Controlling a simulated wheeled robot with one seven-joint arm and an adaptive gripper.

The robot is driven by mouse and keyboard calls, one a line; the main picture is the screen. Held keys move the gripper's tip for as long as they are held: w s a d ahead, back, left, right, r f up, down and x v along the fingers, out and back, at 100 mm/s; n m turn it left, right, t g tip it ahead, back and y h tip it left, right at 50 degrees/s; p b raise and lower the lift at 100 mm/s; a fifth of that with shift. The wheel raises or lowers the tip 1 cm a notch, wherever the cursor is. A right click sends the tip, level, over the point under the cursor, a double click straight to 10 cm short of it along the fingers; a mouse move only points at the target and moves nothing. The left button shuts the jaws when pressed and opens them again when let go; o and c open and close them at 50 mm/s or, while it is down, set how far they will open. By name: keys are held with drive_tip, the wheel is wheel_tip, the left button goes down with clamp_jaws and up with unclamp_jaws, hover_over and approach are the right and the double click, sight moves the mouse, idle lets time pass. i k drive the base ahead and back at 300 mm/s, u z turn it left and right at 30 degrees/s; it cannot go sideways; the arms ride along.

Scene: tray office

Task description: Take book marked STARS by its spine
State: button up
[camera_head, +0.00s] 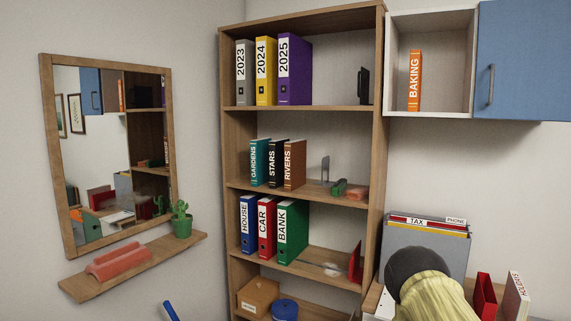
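The book marked STARS (276,175) is black with white lettering on its spine. It stands upright on the second shelf from the top of the wooden bookcase, its spine facing out. The teal GARDENS book (258,172) stands close on its left and the brown RIVERS book (296,172) close on its right. Only its spine and part of its top show; its sides are hidden by its neighbours. My gripper is not in view.
The shelf (241,184) right of RIVERS holds a bookend (325,168) and small green and red items. Binders stand on the shelves above and below. A mirror (46,120) hangs left. A dark and pale-yellow shape, which I cannot identify, covers part of the lower right.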

sight(277, 148)
drive_tip(key=z, duration=0.35)
drive_tip(key=i, duration=1.75)
drive_tip(key=u, duration=0.6)
